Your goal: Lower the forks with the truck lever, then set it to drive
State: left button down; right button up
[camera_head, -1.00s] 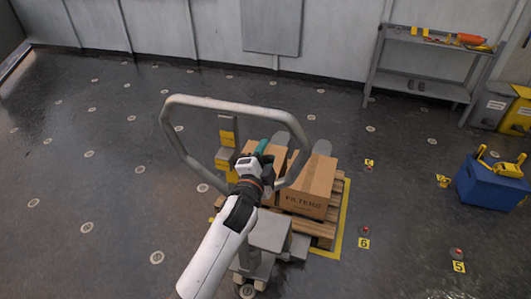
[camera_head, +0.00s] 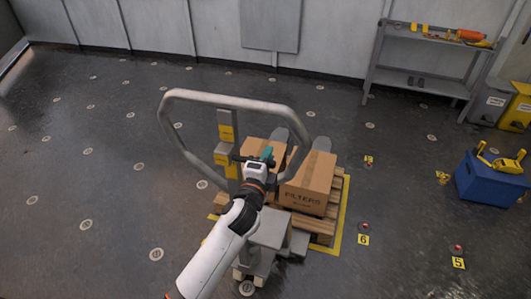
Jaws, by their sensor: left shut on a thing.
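The pallet truck's grey loop handle (camera_head: 236,101) stands upright in the middle of the head view. My left arm reaches up from the bottom, and my left gripper (camera_head: 264,160) is inside the loop. It is shut on the truck lever, a small teal-tipped part (camera_head: 267,153); the gripper hides much of it. The truck's grey body (camera_head: 269,229) is below the handle. The forks are under a wooden pallet (camera_head: 322,226) with cardboard boxes (camera_head: 309,184); the fork height cannot be told. My right gripper is not in view.
A yellow floor outline (camera_head: 339,231) surrounds the pallet. A blue crate (camera_head: 489,181) with yellow items stands at right. A grey shelf (camera_head: 425,83) and yellow bin (camera_head: 517,108) stand at the back right. Numbered yellow markers (camera_head: 363,239) lie on the floor. The left floor is clear.

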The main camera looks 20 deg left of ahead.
pick_arm(q)
jog(key=shift+f+m, duration=0.35)
jog(key=shift+m, duration=0.05)
jog(key=c, duration=1.3)
grip_release()
jog(key=shift+s, duration=0.1)
jog(key=s+b, duration=0.2)
jog(key=s, duration=0.9)
jog(key=shift+s+a, duration=0.1)
jog(key=shift+s, duration=0.3)
